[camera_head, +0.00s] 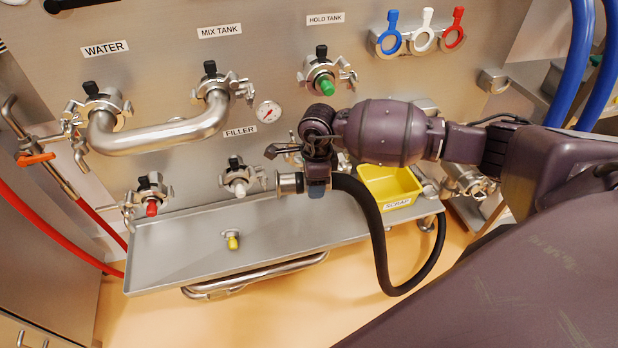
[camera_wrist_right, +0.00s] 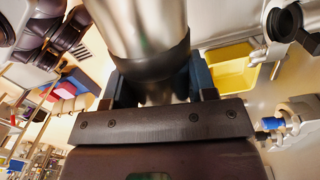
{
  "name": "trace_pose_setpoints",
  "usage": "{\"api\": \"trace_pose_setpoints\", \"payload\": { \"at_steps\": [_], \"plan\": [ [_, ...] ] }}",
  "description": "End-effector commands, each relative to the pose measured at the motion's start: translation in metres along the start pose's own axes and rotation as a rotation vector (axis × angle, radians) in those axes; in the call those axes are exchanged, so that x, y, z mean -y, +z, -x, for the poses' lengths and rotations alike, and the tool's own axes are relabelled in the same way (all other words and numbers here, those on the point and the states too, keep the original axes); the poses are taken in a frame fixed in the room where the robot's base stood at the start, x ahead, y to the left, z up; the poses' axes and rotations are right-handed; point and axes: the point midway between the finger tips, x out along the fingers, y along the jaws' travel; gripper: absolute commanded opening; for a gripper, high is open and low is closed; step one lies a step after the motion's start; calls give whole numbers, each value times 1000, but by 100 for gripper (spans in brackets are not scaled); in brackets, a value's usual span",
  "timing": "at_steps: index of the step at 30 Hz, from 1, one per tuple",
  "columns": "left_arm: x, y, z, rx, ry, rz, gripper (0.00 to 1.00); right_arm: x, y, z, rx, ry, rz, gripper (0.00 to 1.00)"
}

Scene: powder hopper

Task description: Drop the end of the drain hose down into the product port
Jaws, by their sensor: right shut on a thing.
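The drain hose (camera_head: 378,240) is black with a short metal end fitting (camera_head: 290,183). My right gripper (camera_head: 318,188) is shut on the hose just behind this fitting and holds it above the steel tray, with the fitting pointing left. In the right wrist view the metal end (camera_wrist_right: 140,25) and its black collar (camera_wrist_right: 152,66) sit between the fingers (camera_wrist_right: 162,85). From the gripper the hose loops down and back up at the right. No port is labelled as the product port, and I cannot tell which it is. My left gripper is not in view.
A yellow scrap bin (camera_head: 400,195) stands behind the hose. The filler port (camera_head: 238,180) has a white plug. A bent steel pipe (camera_head: 160,136) joins the water and mix tank ports.

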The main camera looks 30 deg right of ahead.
Motion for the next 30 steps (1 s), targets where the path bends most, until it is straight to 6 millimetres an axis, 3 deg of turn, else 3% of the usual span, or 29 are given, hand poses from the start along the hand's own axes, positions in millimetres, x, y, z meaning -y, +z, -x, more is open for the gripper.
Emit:
{"api": "trace_pose_setpoints", "payload": {
  "at_steps": [21,30],
  "plan": [
    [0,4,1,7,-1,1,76,27,-49,-58,11,-48,-965,14],
    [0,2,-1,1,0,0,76,33,-68,-78,18,-68,-1287,14]
  ]
}}
